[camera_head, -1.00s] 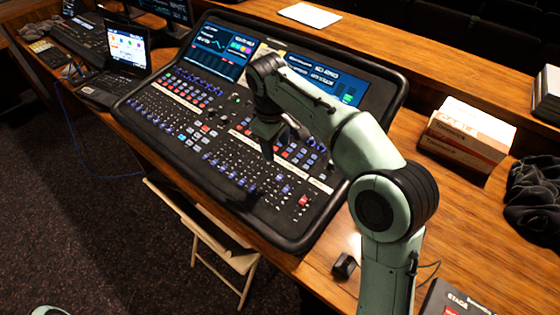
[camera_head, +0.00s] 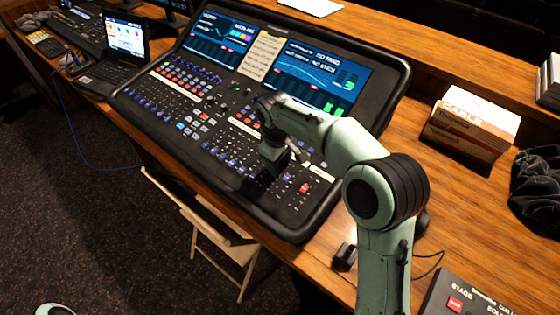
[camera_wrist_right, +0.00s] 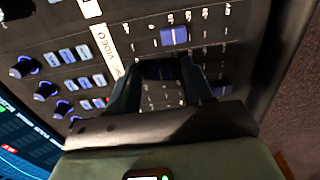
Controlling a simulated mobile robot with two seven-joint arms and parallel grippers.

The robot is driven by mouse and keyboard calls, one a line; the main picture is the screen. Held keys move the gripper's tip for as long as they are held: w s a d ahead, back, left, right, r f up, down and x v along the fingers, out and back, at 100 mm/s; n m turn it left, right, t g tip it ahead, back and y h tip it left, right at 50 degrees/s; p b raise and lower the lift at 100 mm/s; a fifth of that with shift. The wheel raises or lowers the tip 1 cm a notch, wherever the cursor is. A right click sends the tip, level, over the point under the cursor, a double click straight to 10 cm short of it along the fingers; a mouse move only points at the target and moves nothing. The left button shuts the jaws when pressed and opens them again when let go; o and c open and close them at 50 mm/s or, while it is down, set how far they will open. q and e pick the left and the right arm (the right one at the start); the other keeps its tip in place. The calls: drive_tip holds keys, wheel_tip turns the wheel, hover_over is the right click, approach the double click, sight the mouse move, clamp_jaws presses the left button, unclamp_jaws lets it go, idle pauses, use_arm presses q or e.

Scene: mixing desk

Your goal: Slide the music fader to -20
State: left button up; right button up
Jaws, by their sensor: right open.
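The mixing desk (camera_head: 298,219) has rows of faders with small blue caps along its front part. My right gripper (camera_head: 258,188) is low over the faders at the right part of the desk, with its fingers mostly dark and hard to make out there. In the right wrist view the open fingers (camera_wrist_right: 163,88) straddle a strip of panel with scale marks. A blue fader cap (camera_wrist_right: 174,36) lies beyond the fingertips, and another blue cap (camera_wrist_right: 221,88) lies beside the right finger. I cannot read which fader is the music one.
The desk's screens (camera_head: 318,75) and a paper sheet (camera_head: 263,56) are behind my arm. A laptop (camera_head: 123,45) stands at the left. A cardboard box (camera_head: 468,130), dark cloth (camera_head: 538,180) and small black object (camera_head: 345,257) are at the right. A folding chair (camera_head: 215,225) stands in front.

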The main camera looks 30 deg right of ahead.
sight(273, 177)
clamp_jaws()
drive_tip(key=shift+s+a+f+b, duration=0.15)
drive_tip(key=shift+s+a, duration=0.25)
drive_tip(key=shift+a, duration=0.5)
drive_tip(key=shift+s+a+b, duration=0.25)
drive_tip(key=shift+s+a, duration=0.1)
drive_tip(key=shift+a, duration=0.5)
unclamp_jaws()
